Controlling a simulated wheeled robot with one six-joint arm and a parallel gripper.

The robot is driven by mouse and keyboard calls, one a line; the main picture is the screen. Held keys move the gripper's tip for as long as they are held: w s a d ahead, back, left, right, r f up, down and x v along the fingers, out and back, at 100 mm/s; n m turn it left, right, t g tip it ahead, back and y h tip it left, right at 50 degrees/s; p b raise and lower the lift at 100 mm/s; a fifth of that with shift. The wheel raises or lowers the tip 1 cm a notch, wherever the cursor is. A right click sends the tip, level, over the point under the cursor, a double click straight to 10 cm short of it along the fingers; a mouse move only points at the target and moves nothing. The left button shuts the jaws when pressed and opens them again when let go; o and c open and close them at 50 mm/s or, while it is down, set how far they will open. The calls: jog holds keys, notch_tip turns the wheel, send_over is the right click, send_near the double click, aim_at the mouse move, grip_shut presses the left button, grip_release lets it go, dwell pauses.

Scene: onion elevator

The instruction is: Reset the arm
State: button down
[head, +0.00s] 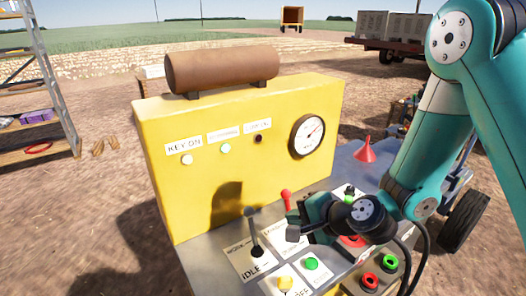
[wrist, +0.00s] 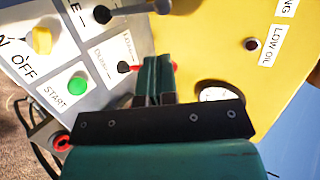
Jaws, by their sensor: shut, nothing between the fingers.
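My gripper (head: 300,232) is low over the control panel at the front of the yellow machine (head: 230,120). It also shows in the wrist view (wrist: 155,80), with its teal fingers shut together and nothing between them. A lever with a red knob (head: 286,194) stands just beside the fingers; in the wrist view the red lever (wrist: 124,67) is partly behind them, and I cannot tell whether they touch. A grey-knobbed lever (head: 250,211) stands by the WORK and IDLE label. My arm comes down from the upper right, bent at the elbow.
A green START button (head: 311,263) and a yellow switch knob (head: 285,283) are near the panel's front. A round gauge (head: 307,134) and a brown cylinder (head: 222,69) are on the machine. A red funnel (head: 366,151) stands behind my arm. A shelf (head: 38,90) is at far left.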

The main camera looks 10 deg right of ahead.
jog(key=s+a+r+n+g, duration=0.3)
jog(key=s+r+n+g, duration=0.2)
jog(key=s+r+n, duration=0.45)
jog(key=s+d+r+n+g+h, duration=0.1)
jog(key=s+d+r+n+g, duration=0.1)
jog(key=s, duration=0.4)
jog(key=s+d+r+n+g+h, duration=0.1)
jog(key=s+d+r+n+h, duration=0.1)
jog(key=s+n, duration=0.4)
jog(key=shift+s+d+r+g+h, duration=0.35)
jog(key=shift+s+d+r, duration=0.25)
jog(key=shift+d+r, duration=0.35)
